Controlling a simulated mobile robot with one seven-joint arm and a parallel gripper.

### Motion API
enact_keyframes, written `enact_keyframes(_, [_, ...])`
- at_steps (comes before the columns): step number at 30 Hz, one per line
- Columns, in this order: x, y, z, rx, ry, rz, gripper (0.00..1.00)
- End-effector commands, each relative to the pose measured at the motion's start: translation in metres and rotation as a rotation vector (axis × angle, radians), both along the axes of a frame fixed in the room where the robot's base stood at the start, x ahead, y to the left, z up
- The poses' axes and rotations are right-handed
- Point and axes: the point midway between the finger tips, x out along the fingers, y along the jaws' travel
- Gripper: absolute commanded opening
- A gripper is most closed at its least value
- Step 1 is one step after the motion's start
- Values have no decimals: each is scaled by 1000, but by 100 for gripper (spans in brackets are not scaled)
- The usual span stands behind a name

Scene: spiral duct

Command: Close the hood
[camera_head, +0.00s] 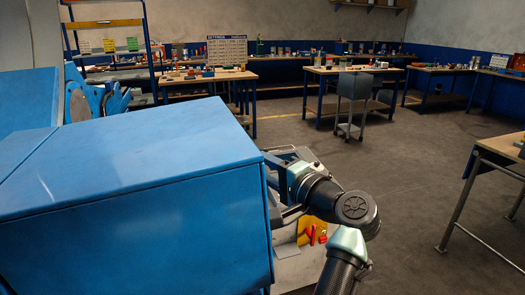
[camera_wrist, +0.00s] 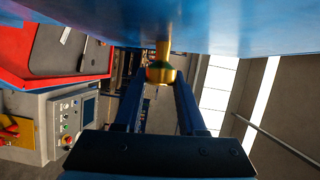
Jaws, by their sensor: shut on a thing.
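The large blue hood (camera_head: 140,170) fills the left and middle of the head view. Its blue panel (camera_wrist: 225,25) also spans the top of the wrist view. A brass-coloured handle with a rounded end (camera_wrist: 161,72) sticks out from that panel. My gripper (camera_wrist: 158,84) has its two dark fingers on either side of the handle and is shut on it. In the head view my wrist and arm are at the hood's right edge, and the fingertips are hidden behind it.
A grey control panel with a screen (camera_wrist: 83,110) and buttons stands beside a red surface (camera_wrist: 75,60) in the wrist view. Workbenches (camera_head: 210,75) line the back, with a grey cabinet (camera_head: 354,88) before them. Another bench (camera_head: 500,145) stands at the right. Open floor (camera_head: 420,190) lies between.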

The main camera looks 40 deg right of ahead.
Motion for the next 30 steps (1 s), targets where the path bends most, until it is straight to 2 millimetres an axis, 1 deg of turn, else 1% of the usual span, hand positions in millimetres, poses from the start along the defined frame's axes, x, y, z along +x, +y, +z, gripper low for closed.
enact_keyframes(1, [2,4,-13,20,-8,2,0])
enact_keyframes(6, [5,10,-28,69,-30,3,0])
enact_keyframes(12, [6,13,-34,94,-40,4,0])
enact_keyframes(23, [7,16,-39,99,-31,9,0])
enact_keyframes(24, [7,16,-39,99,-30,10,43])
enact_keyframes(28, [7,16,-38,98,-31,9,67])
enact_keyframes(29, [7,16,-38,97,-32,9,70])
enact_keyframes(30, [7,15,-38,97,-33,8,70])
